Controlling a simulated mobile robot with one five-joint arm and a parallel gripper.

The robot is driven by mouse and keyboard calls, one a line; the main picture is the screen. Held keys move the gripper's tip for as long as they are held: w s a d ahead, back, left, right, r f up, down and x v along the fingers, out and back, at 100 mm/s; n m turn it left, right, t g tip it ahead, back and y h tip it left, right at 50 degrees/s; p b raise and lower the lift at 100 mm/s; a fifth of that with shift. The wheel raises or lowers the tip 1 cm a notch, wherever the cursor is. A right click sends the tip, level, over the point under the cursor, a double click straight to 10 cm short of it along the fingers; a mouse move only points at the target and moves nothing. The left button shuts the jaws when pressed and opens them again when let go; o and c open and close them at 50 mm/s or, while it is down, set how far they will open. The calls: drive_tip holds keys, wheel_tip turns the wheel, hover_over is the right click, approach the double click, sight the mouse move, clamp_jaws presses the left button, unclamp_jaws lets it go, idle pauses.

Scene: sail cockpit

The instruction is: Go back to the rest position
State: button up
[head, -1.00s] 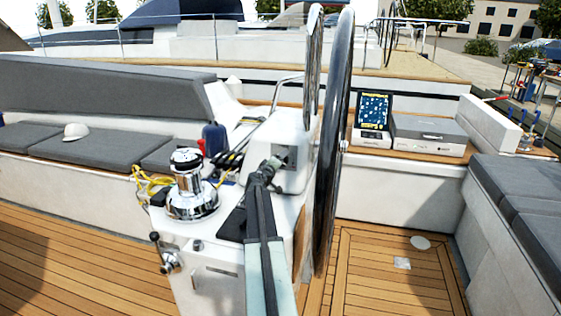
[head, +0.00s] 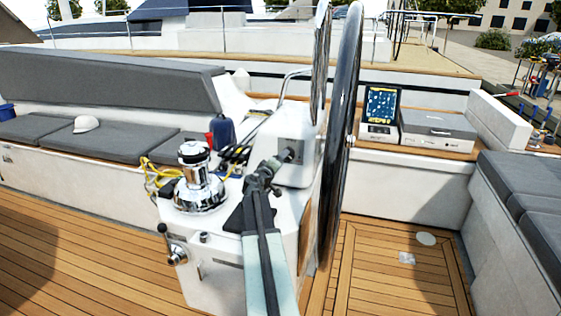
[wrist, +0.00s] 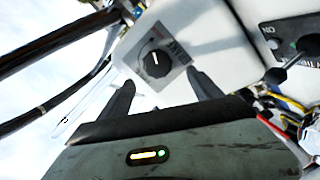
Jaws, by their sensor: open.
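My gripper (head: 267,172) is stretched out in front of the white console, above its top, in the head view. In the wrist view my gripper (wrist: 162,92) is open, with two dark fingers apart and nothing between them. A black rotary knob (wrist: 155,58) on a grey plate sits beyond the fingertips, apart from them. In the head view the grey plate (head: 291,150) is on the console face, just past my gripper, and its knob is too small to make out well.
A chrome winch (head: 200,180) stands on the console to the left, with yellow rope beside it. The large steering wheel (head: 340,140) rises close on the right. A switch lever (wrist: 298,62) shows at the right in the wrist view. Open teak floor (head: 80,240) lies left.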

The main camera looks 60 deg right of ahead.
drive_tip(key=w+a+f+n+t+y, duration=0.1)
drive_tip(key=w+a+n+t+y, duration=0.25)
drive_tip(key=w+a, duration=1.6)
drive_tip(key=w+a+f+m+y, duration=0.1)
drive_tip(key=a+f+y, duration=0.15)
drive_tip(key=a, duration=0.85)
drive_tip(key=a+f+y, duration=0.1)
drive_tip(key=a+f, duration=0.3)
drive_tip(key=a, duration=0.7)
drive_tip(key=s+a+f+g+y, duration=0.1)
drive_tip(key=s+a+f+y, duration=0.2)
drive_tip(key=a, duration=0.4)
drive_tip(key=s+a+f+g+y, duration=0.1)
drive_tip(key=s+a+f, duration=0.25)
drive_tip(key=a, duration=0.35)
drive_tip(key=s+a+f+g+y, duration=0.2)
drive_tip(key=s+a+f, duration=0.15)
drive_tip(key=a, duration=0.45)
drive_tip(key=s+a+f+g+y, duration=0.3)
drive_tip(key=s+a, duration=0.4)
drive_tip(key=s, duration=0.2)
wheel_tip(320, 180, up, 13)
drive_tip(key=p, duration=1.3)
drive_tip(key=shift+r+n+p, duration=0.15)
drive_tip(key=shift+n+p, duration=0.15)
drive_tip(key=shift+n, duration=0.15)
